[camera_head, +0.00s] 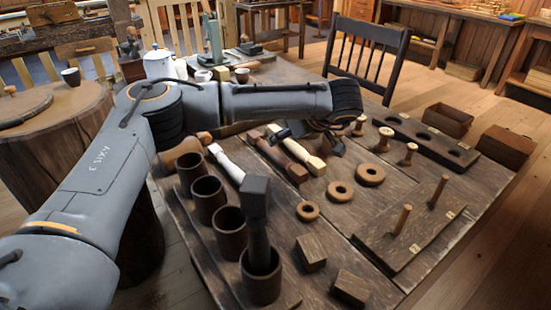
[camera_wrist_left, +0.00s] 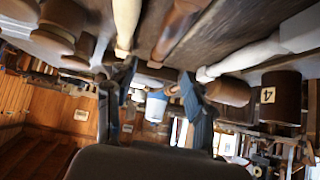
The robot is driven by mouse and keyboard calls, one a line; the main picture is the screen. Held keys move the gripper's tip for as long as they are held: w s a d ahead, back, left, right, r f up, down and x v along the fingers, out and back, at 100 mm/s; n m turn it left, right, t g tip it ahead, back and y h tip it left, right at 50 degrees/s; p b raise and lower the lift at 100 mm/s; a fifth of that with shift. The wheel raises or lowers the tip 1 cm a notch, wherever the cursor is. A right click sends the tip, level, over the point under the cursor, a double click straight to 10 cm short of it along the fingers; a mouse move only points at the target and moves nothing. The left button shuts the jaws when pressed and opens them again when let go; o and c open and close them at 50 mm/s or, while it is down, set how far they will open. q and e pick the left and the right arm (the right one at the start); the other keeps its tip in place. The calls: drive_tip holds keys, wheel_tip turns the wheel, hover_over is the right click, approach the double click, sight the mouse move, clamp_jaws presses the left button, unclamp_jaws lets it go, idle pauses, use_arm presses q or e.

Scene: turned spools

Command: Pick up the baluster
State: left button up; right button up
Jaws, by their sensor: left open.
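Several turned spindles lie side by side on the dark wooden table; I cannot tell which one is the baluster. A white one (camera_head: 229,164) lies nearest the cups, a reddish-brown one (camera_head: 278,157) is right of it, and a cream one (camera_head: 296,149) lies beside that. My left gripper (camera_head: 312,139) is just above the far right ends of the brown and cream pieces. In the left wrist view, my left gripper (camera_wrist_left: 156,82) is open with nothing held between its fingers; the cream (camera_wrist_left: 126,25) and brown (camera_wrist_left: 176,32) pieces run along the top. My right gripper is out of view.
A row of dark cups (camera_head: 229,228) stands at front left, one holding a dark block-headed tool (camera_head: 256,193). Wooden rings (camera_head: 341,191) and small blocks (camera_head: 311,253) lie right of the spindles. A peg board (camera_head: 408,235) and a holed rack (camera_head: 430,141) are farther right.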

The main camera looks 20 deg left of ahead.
sight(279, 152)
use_arm(q)
drive_tip(key=x, duration=0.3)
drive_tip(key=shift+a+f, duration=0.1)
drive_tip(key=shift+f, duration=0.1)
drive_tip(key=shift+s+f+b+x, duration=0.1)
drive_tip(key=shift+b+x, duration=0.15)
drive_tip(key=shift+x, duration=1.1)
drive_tip(key=shift+s+f+b+x, duration=0.15)
drive_tip(key=shift+b+x, duration=0.1)
drive_tip(key=shift+x, duration=1.1)
clamp_jaws()
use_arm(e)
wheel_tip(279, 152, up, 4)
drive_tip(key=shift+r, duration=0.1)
